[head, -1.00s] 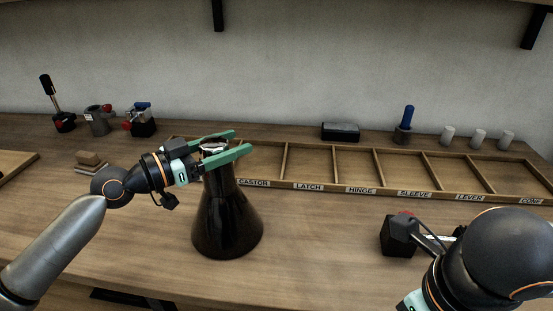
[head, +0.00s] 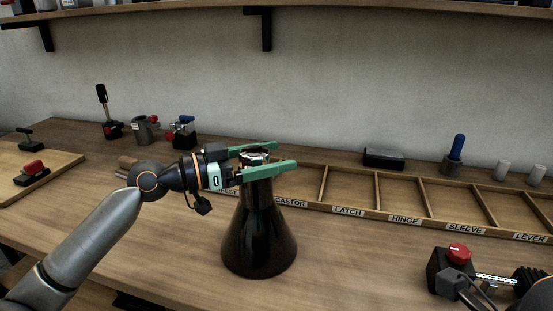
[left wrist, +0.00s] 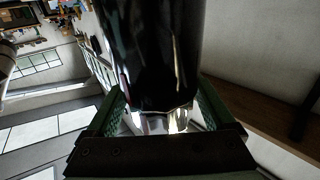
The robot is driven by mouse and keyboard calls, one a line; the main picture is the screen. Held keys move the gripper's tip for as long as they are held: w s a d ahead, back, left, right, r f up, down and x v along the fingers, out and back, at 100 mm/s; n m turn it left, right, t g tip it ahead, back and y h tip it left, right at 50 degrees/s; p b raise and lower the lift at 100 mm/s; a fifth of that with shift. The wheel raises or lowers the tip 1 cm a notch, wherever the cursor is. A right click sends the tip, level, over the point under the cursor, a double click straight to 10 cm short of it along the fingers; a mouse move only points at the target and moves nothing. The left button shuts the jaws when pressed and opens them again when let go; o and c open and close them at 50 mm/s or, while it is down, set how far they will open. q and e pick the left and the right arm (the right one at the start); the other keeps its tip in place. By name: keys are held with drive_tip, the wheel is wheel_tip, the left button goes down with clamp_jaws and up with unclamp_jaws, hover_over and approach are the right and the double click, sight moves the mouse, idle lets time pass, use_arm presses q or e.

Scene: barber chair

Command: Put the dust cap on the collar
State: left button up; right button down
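A glossy black cone-shaped piece (head: 259,245) with a narrow neck stands over the front of the bench, left of centre. A shiny metal ring or collar (head: 257,156) shows at its top. My left gripper (head: 270,156) has its green fingers on both sides of the neck, just under the metal top, and appears closed on it. In the left wrist view the black neck (left wrist: 155,60) fills the space between the fingers, with bright metal (left wrist: 165,121) at its end. I cannot single out the dust cap. My right gripper's fingers are out of view.
A wooden tray with labelled compartments (head: 348,211) runs along the back right. A black box with a red knob (head: 458,253) and metal rod is at front right. Several small fixtures, including a blue-topped valve (head: 183,130), stand at back left. A shelf (head: 330,12) hangs above.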

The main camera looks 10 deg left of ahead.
use_arm(q)
drive_tip(key=shift+o, duration=0.4)
drive_tip(key=shift+a, duration=0.1)
drive_tip(key=shift+s+a, duration=0.15)
drive_tip(key=shift+a, duration=0.05)
use_arm(e)
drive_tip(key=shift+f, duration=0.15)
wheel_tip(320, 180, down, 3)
drive_tip(key=b, duration=0.3)
use_arm(q)
drive_tip(key=v, duration=1.1)
drive_tip(key=shift+s, duration=0.15)
drive_tip(key=shift+a, duration=0.1)
